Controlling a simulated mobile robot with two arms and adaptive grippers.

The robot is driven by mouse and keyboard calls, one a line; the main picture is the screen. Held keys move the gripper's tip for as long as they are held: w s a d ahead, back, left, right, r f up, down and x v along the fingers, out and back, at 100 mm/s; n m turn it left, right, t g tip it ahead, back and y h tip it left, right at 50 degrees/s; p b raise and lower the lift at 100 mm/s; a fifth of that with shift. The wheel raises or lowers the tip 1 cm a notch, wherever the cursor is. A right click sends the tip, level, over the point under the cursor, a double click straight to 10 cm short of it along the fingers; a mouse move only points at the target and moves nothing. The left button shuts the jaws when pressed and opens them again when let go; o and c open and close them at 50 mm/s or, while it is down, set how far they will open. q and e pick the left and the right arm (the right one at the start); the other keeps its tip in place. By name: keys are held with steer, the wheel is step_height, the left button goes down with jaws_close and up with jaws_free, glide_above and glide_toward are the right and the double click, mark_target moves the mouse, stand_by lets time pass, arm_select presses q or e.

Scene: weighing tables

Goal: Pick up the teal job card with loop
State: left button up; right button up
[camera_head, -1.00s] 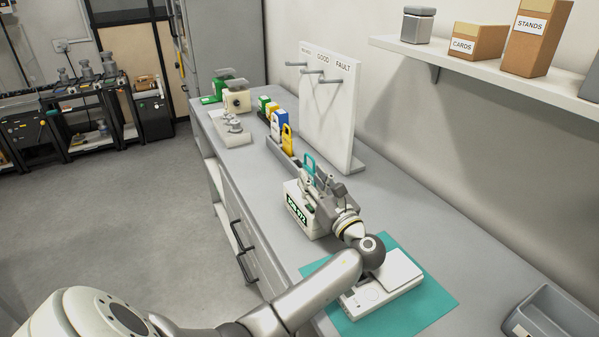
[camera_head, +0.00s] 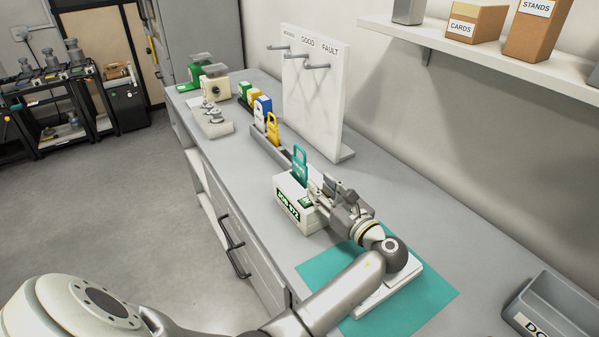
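The teal job card (camera_head: 300,168) stands upright with its loop at the top, just behind the white box with a green "JOB-072" label (camera_head: 293,213). The box hides the card's lower end. My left gripper (camera_head: 320,187) is just to the right of the card, above the box's right side. Its fingers look apart, with nothing seen between them, and the card appears clear of them. My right gripper is not in view.
A grey rack (camera_head: 262,146) beyond holds a yellow card (camera_head: 273,129) and a white-and-blue card (camera_head: 260,117). A white peg board (camera_head: 312,100) stands behind. A teal mat (camera_head: 432,298) lies under my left arm, and a grey bin (camera_head: 550,310) is at right.

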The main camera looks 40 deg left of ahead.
mark_target(307, 175)
arm_select(q)
steer(key=shift+w+a, duration=0.1)
steer(key=shift+a, duration=0.25)
steer(key=shift+w+a, duration=0.2)
steer(key=shift+a, duration=0.25)
steer(key=p+x, duration=0.1)
steer(key=x, duration=0.2)
steer(key=shift+a+r, duration=0.1)
steer(key=shift+a, duration=0.15)
steer(key=shift+w+a, duration=0.2)
steer(key=shift+a, duration=0.1)
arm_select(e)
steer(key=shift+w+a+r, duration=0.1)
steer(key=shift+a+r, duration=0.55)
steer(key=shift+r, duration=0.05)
arm_select(q)
jaws_close()
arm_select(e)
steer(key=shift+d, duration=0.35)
